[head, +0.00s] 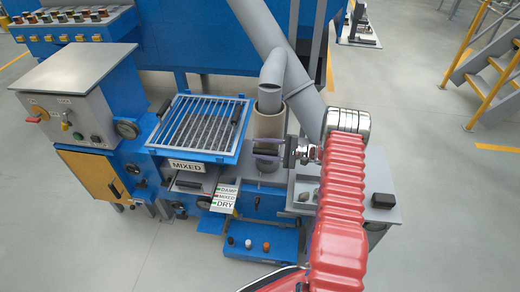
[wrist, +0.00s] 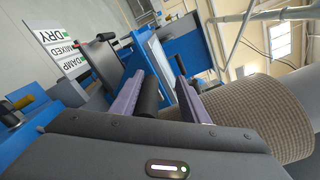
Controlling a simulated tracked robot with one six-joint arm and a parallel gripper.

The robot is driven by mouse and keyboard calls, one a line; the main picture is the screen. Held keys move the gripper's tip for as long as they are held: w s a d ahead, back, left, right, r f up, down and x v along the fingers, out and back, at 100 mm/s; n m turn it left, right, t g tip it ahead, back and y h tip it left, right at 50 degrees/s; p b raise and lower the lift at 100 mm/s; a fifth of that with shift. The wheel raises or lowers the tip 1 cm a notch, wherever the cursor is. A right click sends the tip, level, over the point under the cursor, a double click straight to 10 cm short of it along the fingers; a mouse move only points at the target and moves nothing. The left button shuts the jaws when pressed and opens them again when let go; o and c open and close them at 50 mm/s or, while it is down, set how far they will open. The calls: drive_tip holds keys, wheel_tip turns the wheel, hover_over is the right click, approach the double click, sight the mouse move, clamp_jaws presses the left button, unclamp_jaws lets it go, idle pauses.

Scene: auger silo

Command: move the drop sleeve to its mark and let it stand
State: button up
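The drop sleeve appears to be the tan, rough-walled cylinder (head: 269,98) standing upright around the lower end of the grey spout in the head view. Its ribbed wall fills the right side of the wrist view (wrist: 270,112). My gripper (head: 256,148) is in front of the sleeve in the head view and hides part of it. In the wrist view, the two purple fingers of my gripper (wrist: 160,88) stand apart. A dark piece shows by the left finger; I cannot tell if it is a pad or a handle. No mark for the sleeve can be made out.
A grey spout (head: 272,70) comes down into the sleeve. A barred blue grate (head: 198,126) is to the left, above a MIXED label. The DAMP, MIXED, DRY sign (head: 225,197) is below it. A grey bench with a dark block (head: 383,200) is at right.

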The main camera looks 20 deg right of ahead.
drive_tip(key=v, duration=1.6)
idle(1.7)
drive_tip(key=shift+a, duration=0.1)
